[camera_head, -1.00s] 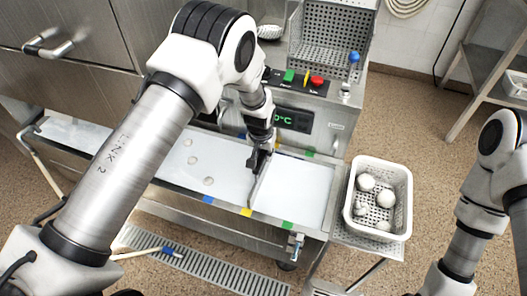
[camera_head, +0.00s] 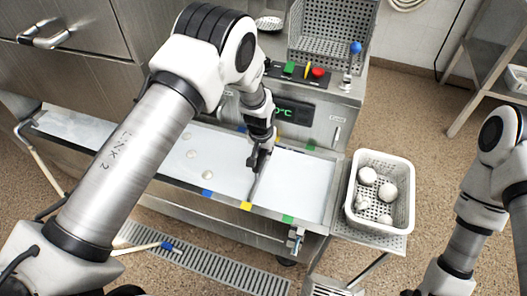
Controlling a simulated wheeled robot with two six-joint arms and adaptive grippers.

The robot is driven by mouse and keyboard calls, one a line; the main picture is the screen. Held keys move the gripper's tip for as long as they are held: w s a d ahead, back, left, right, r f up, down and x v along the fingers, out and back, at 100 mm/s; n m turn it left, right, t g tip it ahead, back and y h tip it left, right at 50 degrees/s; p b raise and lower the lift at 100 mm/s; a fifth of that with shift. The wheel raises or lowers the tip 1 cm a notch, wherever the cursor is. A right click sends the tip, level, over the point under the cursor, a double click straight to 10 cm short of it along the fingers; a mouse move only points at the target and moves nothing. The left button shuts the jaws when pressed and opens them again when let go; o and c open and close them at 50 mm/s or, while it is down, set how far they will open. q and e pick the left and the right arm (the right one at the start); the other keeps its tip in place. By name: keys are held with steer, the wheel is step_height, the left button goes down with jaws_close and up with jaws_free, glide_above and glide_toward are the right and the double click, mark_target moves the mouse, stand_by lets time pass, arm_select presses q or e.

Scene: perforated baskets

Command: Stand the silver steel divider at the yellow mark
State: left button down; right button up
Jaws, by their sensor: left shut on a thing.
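The silver steel divider (camera_head: 255,184) is a thin plate standing across the white trough surface, its near end close to the yellow mark (camera_head: 246,206) on the front rim. My left gripper (camera_head: 259,163) is shut on the divider near its far part and hides some of it. A second yellow mark on the back rim is mostly hidden behind my gripper. My right arm shows at the right edge, but its gripper is out of view.
A blue mark (camera_head: 207,193) and a green mark (camera_head: 287,219) flank the yellow one. Several pale round pieces lie left of the divider. The trough right of it is bare. A white perforated basket (camera_head: 354,215) with several white balls stands at right.

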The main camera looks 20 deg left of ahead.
arm_select(q)
steer(key=shift+f+b, duration=0.3)
steer(key=shift+f, duration=0.2)
steer(key=c, duration=0.9)
jaws_free()
steer(key=shift+c, duration=0.2)
steer(key=r, duration=0.4)
steer(key=s+r, duration=0.1)
steer(key=r, duration=0.3)
steer(key=s+r, duration=0.1)
steer(key=r, duration=0.2)
steer(key=shift+s+r, duration=0.15)
steer(key=shift+r, duration=0.25)
